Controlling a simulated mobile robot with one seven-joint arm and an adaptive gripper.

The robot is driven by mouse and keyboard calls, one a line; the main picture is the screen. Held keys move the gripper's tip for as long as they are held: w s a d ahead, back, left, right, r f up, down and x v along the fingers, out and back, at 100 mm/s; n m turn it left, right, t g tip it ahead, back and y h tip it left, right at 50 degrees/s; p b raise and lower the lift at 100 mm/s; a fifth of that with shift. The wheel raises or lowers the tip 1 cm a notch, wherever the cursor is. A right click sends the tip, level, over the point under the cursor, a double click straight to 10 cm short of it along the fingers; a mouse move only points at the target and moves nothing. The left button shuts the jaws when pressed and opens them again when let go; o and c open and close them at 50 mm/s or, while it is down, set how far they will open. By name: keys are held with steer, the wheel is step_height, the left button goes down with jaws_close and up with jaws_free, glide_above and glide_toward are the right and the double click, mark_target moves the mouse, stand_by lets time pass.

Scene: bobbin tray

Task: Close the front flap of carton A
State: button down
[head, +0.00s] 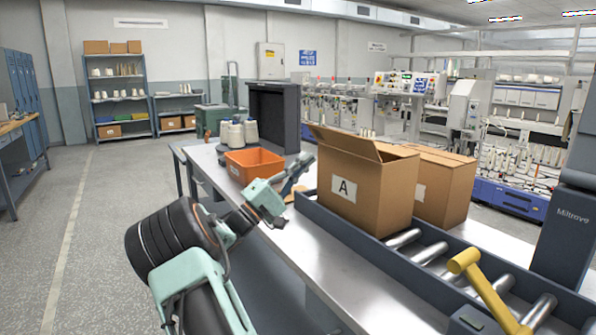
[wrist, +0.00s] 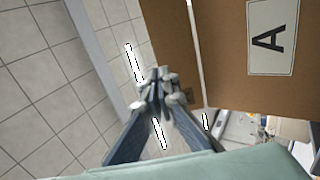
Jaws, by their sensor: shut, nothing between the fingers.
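Carton A (head: 365,192) is a brown box with a white label marked A (head: 344,188). It stands upright on the roller conveyor. A flap (head: 345,143) along the top of the labelled face is raised and leans outward. In the wrist view, the labelled face (wrist: 228,70) is at the right, and a thin bright line separates it from the flap (wrist: 168,30). My gripper (head: 305,162) is just left of the carton, near the flap's left end. In the wrist view, its fingertips (wrist: 158,82) are together and empty beside the flap's corner; I cannot tell whether they touch it.
A second brown carton (head: 446,187) stands close behind carton A. The conveyor (head: 398,268) has a raised side rail and a yellow handle (head: 485,285) at the right. An orange bin (head: 254,166) and white thread cones (head: 236,135) are on the table at the left.

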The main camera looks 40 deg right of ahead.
mark_target(335, 134)
steer(key=x, duration=0.8)
steer(key=shift+d+r, duration=0.15)
steer(key=shift+d, duration=0.1)
